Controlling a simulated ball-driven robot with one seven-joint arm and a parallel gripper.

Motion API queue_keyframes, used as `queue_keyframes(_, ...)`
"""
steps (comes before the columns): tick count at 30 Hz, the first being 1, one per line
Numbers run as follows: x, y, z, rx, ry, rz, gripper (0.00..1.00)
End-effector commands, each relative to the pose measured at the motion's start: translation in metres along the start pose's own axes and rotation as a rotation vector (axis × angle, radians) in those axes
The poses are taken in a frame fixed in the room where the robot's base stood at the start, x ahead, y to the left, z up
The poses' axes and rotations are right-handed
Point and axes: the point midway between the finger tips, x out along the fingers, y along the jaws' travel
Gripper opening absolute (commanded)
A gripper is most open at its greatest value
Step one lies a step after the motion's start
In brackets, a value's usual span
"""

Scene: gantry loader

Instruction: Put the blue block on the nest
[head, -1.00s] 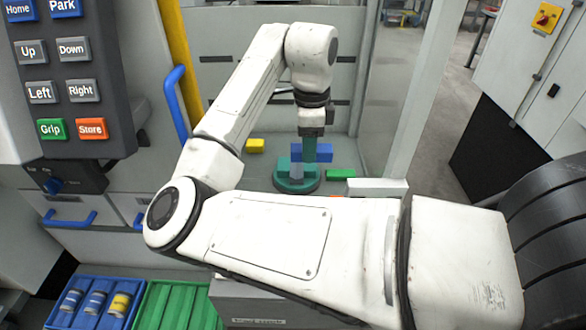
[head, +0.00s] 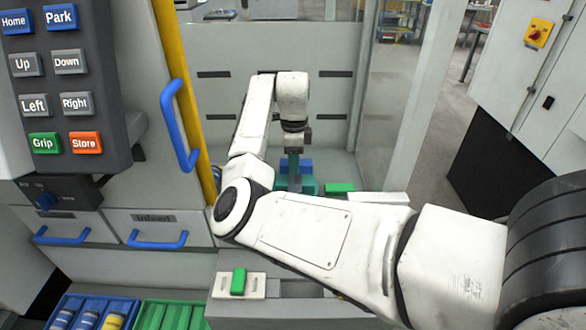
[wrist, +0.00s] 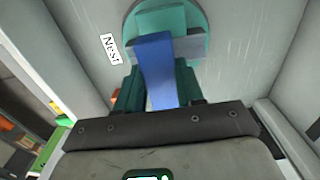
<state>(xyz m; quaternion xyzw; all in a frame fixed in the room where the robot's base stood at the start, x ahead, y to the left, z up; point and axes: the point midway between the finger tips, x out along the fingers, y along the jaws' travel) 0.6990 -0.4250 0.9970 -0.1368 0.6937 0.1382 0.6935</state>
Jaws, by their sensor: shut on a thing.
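The blue block (wrist: 156,68) sits between the two dark teal fingers of my gripper (wrist: 158,80) in the wrist view, and the gripper is shut on it. The nest (wrist: 163,17), a teal round base with a grey bar, lies just beyond the block, beside a "Nest" label (wrist: 110,49). In the head view, part of the blue block (head: 306,165) shows behind my fingers, over or at the teal nest (head: 308,184). I cannot tell whether the block touches the nest. My forearm hides the lower part of the nest in the head view.
A green block (head: 340,188) lies right of the nest. Another green block (head: 238,282) rests on a pale holder in front. A button panel (head: 60,85), a blue handle (head: 178,125) and a yellow post (head: 180,80) stand left. A clear panel (head: 385,90) is right.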

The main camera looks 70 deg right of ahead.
Motion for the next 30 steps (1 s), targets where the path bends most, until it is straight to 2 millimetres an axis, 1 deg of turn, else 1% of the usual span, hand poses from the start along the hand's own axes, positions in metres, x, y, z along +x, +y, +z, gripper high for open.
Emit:
queue_keyframes(5,0.009,-0.007,0.002,-0.002,0.0,0.001,0.0)
queue_keyframes(6,0.013,-0.01,0.002,-0.002,0.0,0.001,0.0)
queue_keyframes(12,0.037,-0.008,0.002,-0.001,0.0,0.002,0.0)
queue_keyframes(15,0.042,-0.009,0.002,-0.001,-0.001,-0.001,0.0)
queue_keyframes(19,0.042,-0.009,0.002,-0.001,-0.001,0.0,0.0)
queue_keyframes(20,0.043,-0.009,0.002,-0.001,-0.001,0.0,0.38)
queue_keyframes(27,0.042,-0.009,0.002,-0.001,-0.001,0.0,0.61)
queue_keyframes(29,0.042,-0.009,0.002,-0.001,-0.001,0.0,0.67)
queue_keyframes(30,0.042,-0.009,0.002,-0.001,-0.001,0.0,0.68)
